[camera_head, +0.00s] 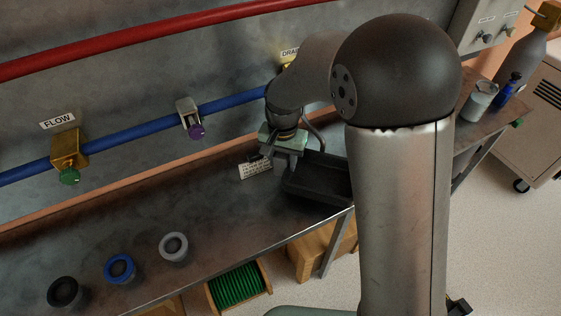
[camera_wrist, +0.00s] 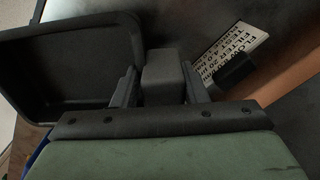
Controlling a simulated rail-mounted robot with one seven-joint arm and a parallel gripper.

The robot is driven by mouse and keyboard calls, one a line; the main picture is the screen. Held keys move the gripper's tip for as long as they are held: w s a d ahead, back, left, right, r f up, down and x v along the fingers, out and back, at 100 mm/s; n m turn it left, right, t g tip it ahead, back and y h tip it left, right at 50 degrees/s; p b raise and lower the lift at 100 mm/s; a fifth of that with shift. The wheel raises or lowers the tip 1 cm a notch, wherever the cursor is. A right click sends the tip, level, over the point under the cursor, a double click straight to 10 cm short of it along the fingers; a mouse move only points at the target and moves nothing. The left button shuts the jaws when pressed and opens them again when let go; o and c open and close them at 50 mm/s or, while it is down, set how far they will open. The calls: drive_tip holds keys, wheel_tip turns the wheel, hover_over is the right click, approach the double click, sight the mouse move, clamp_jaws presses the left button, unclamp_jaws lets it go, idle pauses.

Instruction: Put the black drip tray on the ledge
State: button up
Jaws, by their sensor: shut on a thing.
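The black drip tray (camera_head: 318,182) is a shallow open box over the front part of the grey metal ledge (camera_head: 215,200), right of my gripper. The tray looks nearly level and empty. I cannot tell whether its base touches the ledge. My arm hides its right end in the head view.
A white printed card (camera_head: 256,167) lies beside my gripper. Black (camera_head: 65,291), blue (camera_head: 120,268) and grey (camera_head: 174,246) rings are at the left on the ledge. A blue pipe (camera_head: 125,131) with valves runs along the wall. A bottle and can stand far right.

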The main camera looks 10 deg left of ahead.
drive_tip(key=shift+w+a, duration=0.35)
drive_tip(key=shift+w, duration=0.1)
drive_tip(key=shift+w+f, duration=0.15)
drive_tip(key=shift+f, duration=1.75)
drive_tip(key=o, duration=0.8)
drive_tip(key=shift+r+p, duration=0.1)
drive_tip(key=shift+p, duration=0.2)
wheel_tip(320, 180, up, 11)
drive_tip(key=shift+a+r, duration=0.1)
drive_tip(key=shift+r, duration=0.45)
